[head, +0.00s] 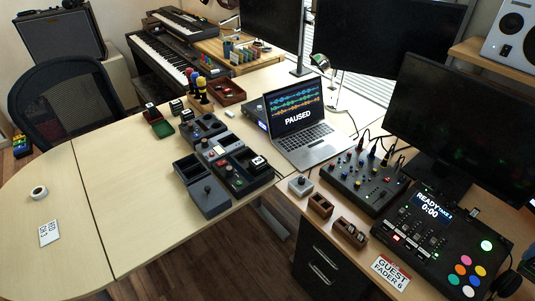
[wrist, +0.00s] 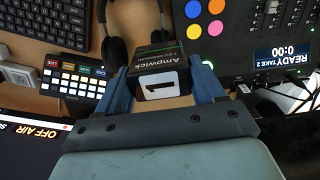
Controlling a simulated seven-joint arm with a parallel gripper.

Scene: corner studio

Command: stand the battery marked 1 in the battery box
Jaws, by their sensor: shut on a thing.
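The battery marked 1 (wrist: 164,83), a dark block labelled Ampwick with a white patch on the face toward the camera, is in the wrist view. My gripper (wrist: 165,70) is shut on it, one blue finger at each side. The gripper and this battery do not show in the head view. I cannot tell for sure which container is the battery box; a small brown open-topped box (head: 320,205) stands near the front edge of the right-hand desk in the head view.
In the wrist view, headphones (wrist: 115,48), a button pad (wrist: 72,82) and a keyboard (wrist: 50,18) lie below. A black control console (head: 430,238), mixer (head: 365,180) and laptop (head: 298,137) crowd the right desk. The left table (head: 120,205) has much bare room.

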